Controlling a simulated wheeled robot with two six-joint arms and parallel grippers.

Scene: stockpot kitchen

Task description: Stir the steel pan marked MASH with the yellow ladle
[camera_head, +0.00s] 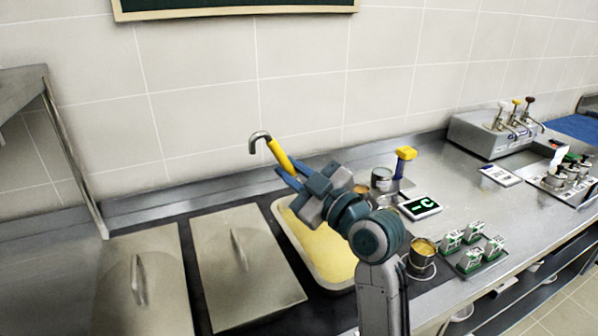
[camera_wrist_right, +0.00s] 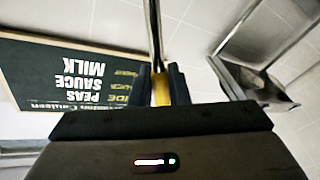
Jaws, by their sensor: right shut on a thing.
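My right gripper (camera_head: 284,176) is shut on the yellow handle of the ladle (camera_head: 279,155), above the far left part of an uncovered steel pan. The ladle's bent steel end points up and left. In the right wrist view the yellow handle (camera_wrist_right: 161,90) sits between the two fingers (camera_wrist_right: 165,84), with a thin steel shaft running up. I cannot make out the ladle's bowl. The steel pan (camera_head: 283,208) holds pale yellow food, and my right arm covers part of it. No MASH marking is readable. My left gripper is not in view.
Two lidded pans (camera_head: 140,290) (camera_head: 238,262) stand left of the open pan. To the right are a yellow-topped tool (camera_head: 405,155), a steel pot (camera_head: 382,179), a display (camera_head: 420,206), a small food-filled pot (camera_head: 422,250) and a tray with several cartons (camera_head: 473,262). A wall rises behind.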

